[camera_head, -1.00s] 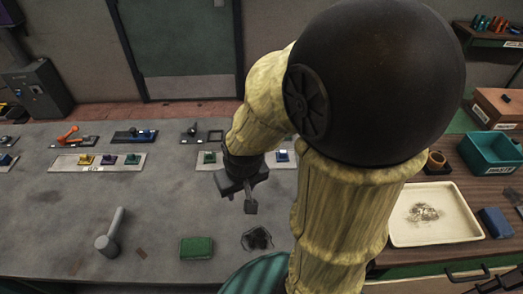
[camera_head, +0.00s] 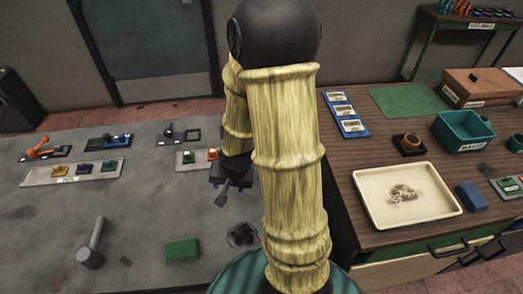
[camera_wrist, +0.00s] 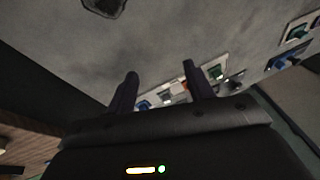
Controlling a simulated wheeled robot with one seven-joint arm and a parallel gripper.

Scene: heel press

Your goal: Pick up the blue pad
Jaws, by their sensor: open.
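A small blue pad (camera_wrist: 144,105) shows in the wrist view at the end of a light rack (camera_wrist: 203,82), which also holds a red pad (camera_wrist: 185,89) and a green pad (camera_wrist: 217,72). In the head view the same rack (camera_head: 180,166) shows its green and red pads; my arm hides its right part, including the blue pad. My gripper (camera_head: 224,192) is above the grey table, nearer to me than the rack. In the wrist view its two fingers (camera_wrist: 160,77) are apart with no pad held between them.
A second rack (camera_head: 45,179) holds yellow, purple and green pads. A hammer (camera_head: 92,245), a green block (camera_head: 182,250) and a dark hole (camera_head: 242,235) are nearer. On the wooden bench, a cream tray (camera_head: 365,210) stands beside a larger blue block (camera_head: 472,197).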

